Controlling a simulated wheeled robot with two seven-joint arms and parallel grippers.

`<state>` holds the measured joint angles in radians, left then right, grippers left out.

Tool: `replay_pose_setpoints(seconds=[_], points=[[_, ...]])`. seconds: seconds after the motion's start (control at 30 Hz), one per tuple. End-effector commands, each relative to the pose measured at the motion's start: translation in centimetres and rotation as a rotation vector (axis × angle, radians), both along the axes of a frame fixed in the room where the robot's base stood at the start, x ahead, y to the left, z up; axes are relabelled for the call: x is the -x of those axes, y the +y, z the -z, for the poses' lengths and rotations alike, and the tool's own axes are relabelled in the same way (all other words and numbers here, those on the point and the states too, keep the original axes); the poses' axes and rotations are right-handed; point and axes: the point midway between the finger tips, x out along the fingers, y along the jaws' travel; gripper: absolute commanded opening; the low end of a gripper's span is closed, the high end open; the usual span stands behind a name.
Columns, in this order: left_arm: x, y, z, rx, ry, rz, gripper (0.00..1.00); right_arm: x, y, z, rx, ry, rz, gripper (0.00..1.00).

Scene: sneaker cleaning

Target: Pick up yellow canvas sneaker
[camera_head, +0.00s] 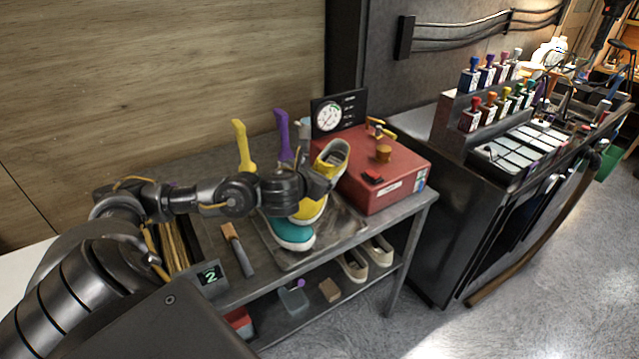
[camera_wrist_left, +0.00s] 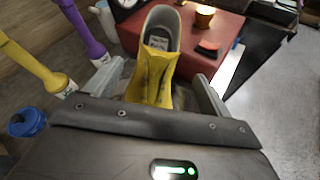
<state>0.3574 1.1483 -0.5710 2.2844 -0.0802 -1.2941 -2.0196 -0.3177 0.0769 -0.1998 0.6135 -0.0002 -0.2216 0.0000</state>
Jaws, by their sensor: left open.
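The yellow canvas sneaker (camera_head: 334,155) stands on the worktable beside the red box, its grey-lined opening towards the back and its yellow front (camera_head: 312,209) nearer me. My left gripper (camera_head: 318,184) crosses in front of its middle and hides part of it. In the left wrist view the sneaker (camera_wrist_left: 152,85) lies between the two open fingers of my left gripper (camera_wrist_left: 157,75), one finger on each side. Whether the fingers touch it cannot be told. My right gripper is not in view.
A teal sneaker (camera_head: 287,233) lies just in front on the tray (camera_head: 345,226). A yellow handle (camera_head: 242,146) and a purple handle (camera_head: 282,133) stand behind. The red box (camera_head: 400,170) is close on the right. A brush (camera_head: 236,245) lies left. Pale shoes (camera_head: 379,250) sit on the lower shelf.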

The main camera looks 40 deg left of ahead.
Motion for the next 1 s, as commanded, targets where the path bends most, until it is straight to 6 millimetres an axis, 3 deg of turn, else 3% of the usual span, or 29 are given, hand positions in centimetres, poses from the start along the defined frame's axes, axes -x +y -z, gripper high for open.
replay_pose_setpoints(seconds=[0.33,0.63,0.93,1.0], points=[[-1.7,0.4,0.5,0.002,0.0,0.001,0.82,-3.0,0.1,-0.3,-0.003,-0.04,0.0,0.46],[-5.3,1.9,1.6,0.003,-0.001,0.002,0.82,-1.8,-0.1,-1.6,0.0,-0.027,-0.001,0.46],[-5.9,2.1,1.9,0.001,-0.001,0.003,0.82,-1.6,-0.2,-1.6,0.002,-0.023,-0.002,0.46],[-5.9,2.1,1.9,0.001,-0.001,0.003,0.76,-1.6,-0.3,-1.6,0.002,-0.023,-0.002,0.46]])
